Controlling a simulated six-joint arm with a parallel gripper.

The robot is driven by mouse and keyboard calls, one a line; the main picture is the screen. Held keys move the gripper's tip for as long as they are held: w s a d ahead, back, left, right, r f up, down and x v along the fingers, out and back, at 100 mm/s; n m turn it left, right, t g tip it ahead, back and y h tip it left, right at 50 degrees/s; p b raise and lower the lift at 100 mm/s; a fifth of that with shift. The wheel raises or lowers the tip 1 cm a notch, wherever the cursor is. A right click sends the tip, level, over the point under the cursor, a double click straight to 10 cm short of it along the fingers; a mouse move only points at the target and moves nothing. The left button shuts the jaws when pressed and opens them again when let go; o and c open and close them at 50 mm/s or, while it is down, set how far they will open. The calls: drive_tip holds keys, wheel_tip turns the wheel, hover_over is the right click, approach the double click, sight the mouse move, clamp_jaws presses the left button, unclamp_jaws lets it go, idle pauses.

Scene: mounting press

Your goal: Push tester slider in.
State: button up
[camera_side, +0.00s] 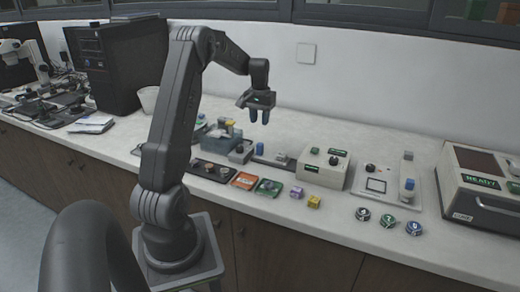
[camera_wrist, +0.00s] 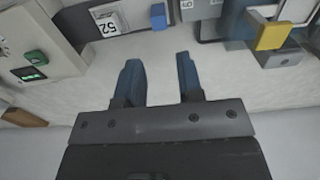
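In the wrist view the box (camera_wrist: 45,45) is at the left and the blue knob (camera_wrist: 158,16) is at the top. My gripper (camera_side: 259,120) hangs in the air above the bench, over the slider area. Its two fingers (camera_wrist: 161,75) are apart with nothing between them.
A blue vise (camera_side: 217,138) with a yellow handle (camera_wrist: 273,36) stands left of the slider. A flat panel (camera_side: 388,188) and a large machine (camera_side: 478,190) stand at the right. Bare bench lies under my fingers in the wrist view.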

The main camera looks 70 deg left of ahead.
sight(260, 144)
wheel_tip(260, 144, down, 12)
drive_tip(key=shift+f, duration=0.2)
drive_tip(key=shift+c, duration=0.2)
clamp_jaws()
idle(0.3)
